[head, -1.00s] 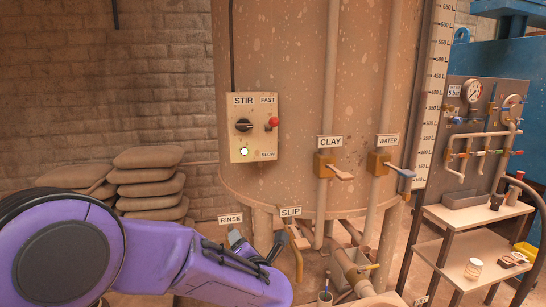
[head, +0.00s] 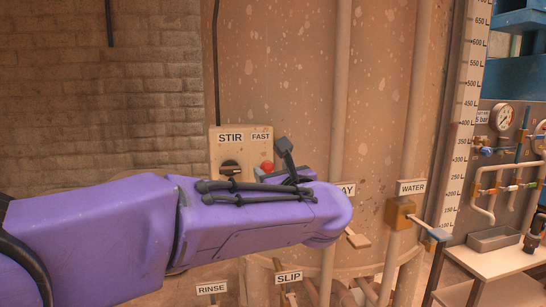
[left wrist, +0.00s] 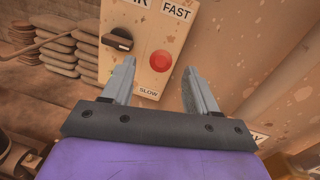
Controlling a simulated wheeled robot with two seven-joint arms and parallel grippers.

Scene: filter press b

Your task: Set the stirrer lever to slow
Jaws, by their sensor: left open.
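The stirrer lever's round red knob (head: 267,167) shows on the cream STIR panel (head: 222,147), just below the FAST label (head: 261,136). In the left wrist view the red knob (left wrist: 161,61) is below FAST (left wrist: 177,10) and above SLOW (left wrist: 148,92), nearer FAST. The lever's arm is hidden behind the knob. My left gripper (head: 274,160) is open in front of the panel. In the left wrist view its fingers (left wrist: 159,70) stand apart, one on each side of the knob, with no visible contact. My left forearm hides the panel's lower part in the head view. My right gripper is not in view.
A black rotary knob (head: 230,169) sits left of the lever on the panel. Stacked sacks (left wrist: 50,40) stand at the left.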

